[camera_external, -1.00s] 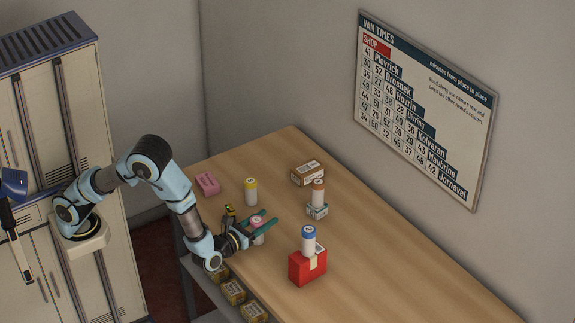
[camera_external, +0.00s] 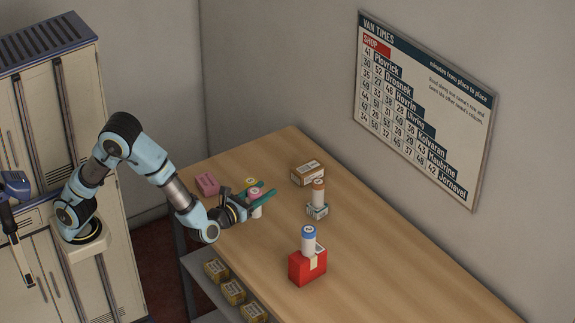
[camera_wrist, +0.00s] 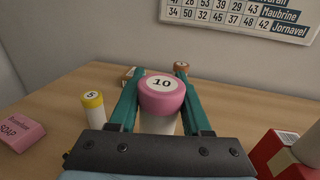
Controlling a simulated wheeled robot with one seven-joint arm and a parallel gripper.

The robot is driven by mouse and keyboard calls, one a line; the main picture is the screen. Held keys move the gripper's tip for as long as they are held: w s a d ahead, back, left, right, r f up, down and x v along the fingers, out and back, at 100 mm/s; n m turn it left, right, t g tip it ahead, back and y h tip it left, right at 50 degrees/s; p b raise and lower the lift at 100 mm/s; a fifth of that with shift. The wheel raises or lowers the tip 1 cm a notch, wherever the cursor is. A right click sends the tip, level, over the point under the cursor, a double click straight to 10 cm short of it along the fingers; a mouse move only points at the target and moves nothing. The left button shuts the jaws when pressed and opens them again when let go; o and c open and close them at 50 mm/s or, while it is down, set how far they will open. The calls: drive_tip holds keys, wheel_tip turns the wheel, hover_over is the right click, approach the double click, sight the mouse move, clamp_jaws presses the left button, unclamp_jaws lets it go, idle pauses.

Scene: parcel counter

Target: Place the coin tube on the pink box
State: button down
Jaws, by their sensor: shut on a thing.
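My gripper (camera_external: 264,190) has green fingers shut around a white coin tube with a pink cap (camera_external: 255,198). In the wrist view the pink cap (camera_wrist: 162,88) reads 10 and the tube stands upright between the fingers. It appears raised above the table in the external view. The pink box (camera_external: 207,183) lies at the table's left edge, left of and beyond my gripper, with nothing on it. In the wrist view the pink box (camera_wrist: 18,133), marked SOAP, is at the left edge.
A yellow-capped tube (camera_wrist: 93,112) stands between my gripper and the pink box. A blue-capped tube (camera_external: 308,241) stands on a red box (camera_external: 300,268). A white-and-brown box (camera_external: 307,173) lies behind.

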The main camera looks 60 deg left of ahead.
drive_tip(key=s+a+r+n+g+y+p, duration=0.15)
drive_tip(key=a+n+g+y, duration=0.35)
drive_tip(key=a, duration=1.1)
drive_tip(key=a+r+n+g+y, duration=0.2)
drive_tip(key=a+n+g+y, duration=0.3)
drive_tip(key=a, duration=1.2)
wheel_tip(320, 180, down, 10)
drive_tip(key=t+y, duration=0.1)
drive_tip(key=t, duration=0.1)
drive_tip(key=shift+a+m, duration=0.4)
drive_tip(key=shift+s+f, duration=0.1)
drive_tip(key=shift+c, duration=1.8)
unclamp_jaws()
